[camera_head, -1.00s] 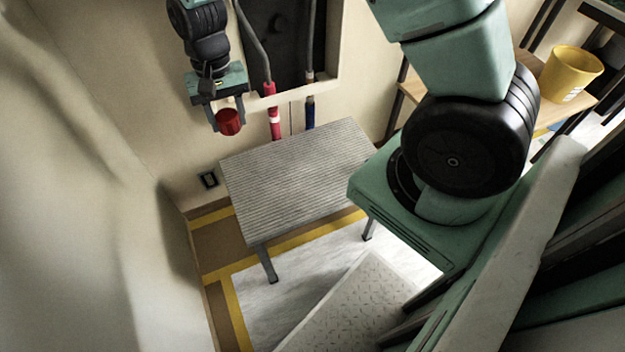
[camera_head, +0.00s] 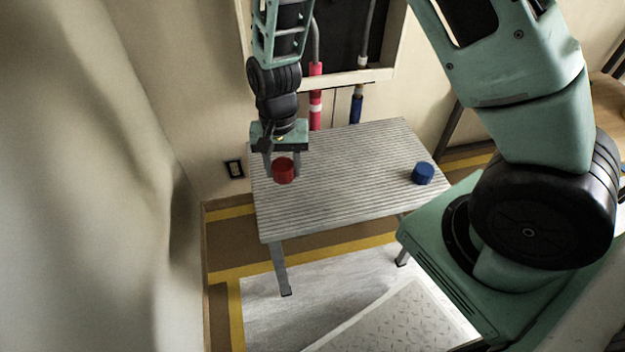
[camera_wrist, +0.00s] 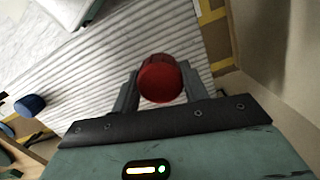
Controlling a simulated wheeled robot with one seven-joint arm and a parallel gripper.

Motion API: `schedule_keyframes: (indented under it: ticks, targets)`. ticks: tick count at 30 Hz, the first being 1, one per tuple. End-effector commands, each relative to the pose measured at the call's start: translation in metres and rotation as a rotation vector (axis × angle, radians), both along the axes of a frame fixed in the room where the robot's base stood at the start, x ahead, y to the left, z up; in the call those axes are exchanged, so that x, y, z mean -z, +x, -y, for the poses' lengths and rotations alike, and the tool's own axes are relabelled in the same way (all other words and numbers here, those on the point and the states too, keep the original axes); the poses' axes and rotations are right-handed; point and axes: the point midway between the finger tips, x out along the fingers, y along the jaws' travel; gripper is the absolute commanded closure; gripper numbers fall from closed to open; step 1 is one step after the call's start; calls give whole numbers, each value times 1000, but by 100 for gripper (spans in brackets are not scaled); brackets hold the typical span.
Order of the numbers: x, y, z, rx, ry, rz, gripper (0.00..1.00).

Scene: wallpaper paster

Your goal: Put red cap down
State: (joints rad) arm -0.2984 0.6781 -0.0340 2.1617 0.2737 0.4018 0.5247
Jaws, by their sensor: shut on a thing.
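The red cap (camera_head: 284,171) is between the fingers of my gripper (camera_head: 282,162), over the left part of a grey ribbed table (camera_head: 335,190). My gripper is shut on it. In the wrist view the red cap (camera_wrist: 161,78) sits between the two grey fingertips (camera_wrist: 158,92), with the ribbed tabletop (camera_wrist: 110,50) behind it. I cannot tell whether the cap touches the tabletop or hangs just above it.
A blue cap (camera_head: 422,173) stands on the right side of the table; it also shows in the wrist view (camera_wrist: 29,105). A wall recess holds a red pipe (camera_head: 315,100) and a blue pipe (camera_head: 356,105). The middle of the tabletop is clear.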

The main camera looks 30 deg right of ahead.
Motion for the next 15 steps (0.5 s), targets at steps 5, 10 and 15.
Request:
schedule_keyframes:
  ticks: [5, 10, 15]
  targets:
    - [32, 0, 1, 1, 0, -1, 83]
    - [43, 0, 0, 1, 0, 0, 83]
    - [67, 0, 0, 1, 0, -2, 83]
